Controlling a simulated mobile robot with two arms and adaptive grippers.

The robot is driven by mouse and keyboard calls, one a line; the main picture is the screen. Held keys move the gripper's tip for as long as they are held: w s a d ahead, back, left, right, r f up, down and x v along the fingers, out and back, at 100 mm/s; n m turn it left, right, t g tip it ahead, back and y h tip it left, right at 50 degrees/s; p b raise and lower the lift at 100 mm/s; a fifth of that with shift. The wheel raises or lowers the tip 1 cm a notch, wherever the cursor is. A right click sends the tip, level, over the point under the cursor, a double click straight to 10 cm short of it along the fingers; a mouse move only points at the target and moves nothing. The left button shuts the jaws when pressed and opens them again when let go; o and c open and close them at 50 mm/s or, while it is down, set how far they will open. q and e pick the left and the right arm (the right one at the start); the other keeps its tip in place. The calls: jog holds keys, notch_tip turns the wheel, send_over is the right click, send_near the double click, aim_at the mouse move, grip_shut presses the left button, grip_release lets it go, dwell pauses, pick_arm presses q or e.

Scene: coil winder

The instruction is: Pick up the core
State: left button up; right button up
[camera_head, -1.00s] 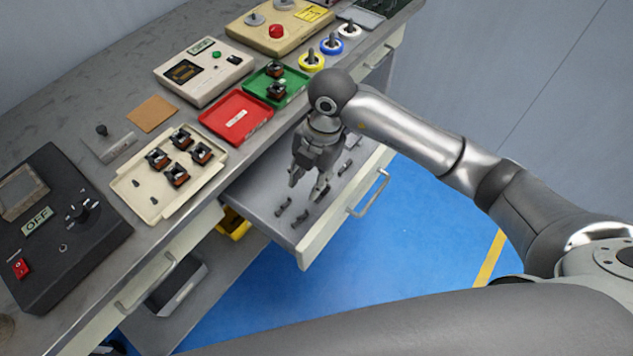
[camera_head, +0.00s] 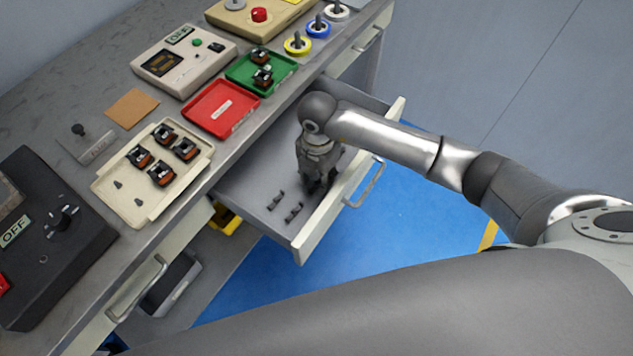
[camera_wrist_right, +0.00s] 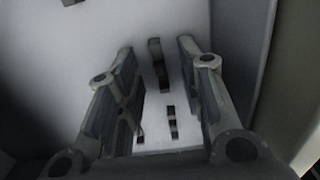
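The open drawer (camera_head: 250,205) holds small dark cores. Two of them, a core (camera_head: 275,201) and another core (camera_head: 293,212), lie left of my right gripper (camera_head: 318,186) in the head view. My right gripper points down inside the drawer. In the right wrist view the gripper (camera_wrist_right: 157,50) is open. One dark core (camera_wrist_right: 157,63) lies between its two fingers, with a visible gap on both sides. More dark pieces (camera_wrist_right: 172,122) lie nearer the bottom of that view. In the head view my gripper hides the core under it. My left gripper is not in view.
The drawer front with its handle (camera_head: 364,184) stands close beside my right gripper. On the bench are a cream tray (camera_head: 125,205) with several assembled parts, a red tray (camera_head: 220,110), a green tray (camera_head: 283,68) and several spools (camera_head: 298,44). The left part of the drawer is mostly clear.

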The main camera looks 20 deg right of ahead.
aim_at(317, 181)
jog(key=shift+f, duration=0.65)
grip_shut()
jog(key=shift+r, duration=0.1)
notch_tip(317, 181, up, 10)
dwell(0.4)
